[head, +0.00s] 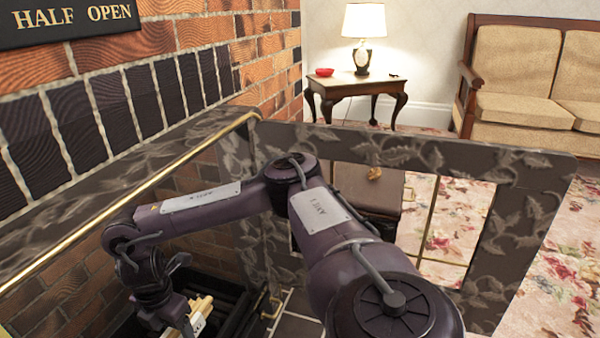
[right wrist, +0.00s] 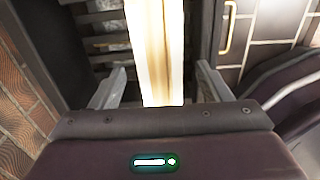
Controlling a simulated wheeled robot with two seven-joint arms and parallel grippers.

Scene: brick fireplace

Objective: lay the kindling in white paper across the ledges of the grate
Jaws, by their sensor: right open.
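The kindling in white paper (right wrist: 152,50) is a pale bundle, lit very brightly in the right wrist view. It also shows at the bottom of the head view (head: 202,312), partly cut off and beside my right gripper. My right gripper (right wrist: 160,80) is open, with one finger on each side of the bundle and visible gaps between. The dark grate (right wrist: 102,28) has bars under and left of the bundle. It shows in part in the head view (head: 238,308); its ledges are not clear. My left gripper is not in view.
A patterned dark fire surround with a brass rail (head: 150,185) stands around the hearth, close to my right arm. A brass handle (right wrist: 228,28) is right of the bundle. Beyond are a brown case (head: 370,190), a side table (head: 350,88) with a lamp, and a sofa (head: 520,75).

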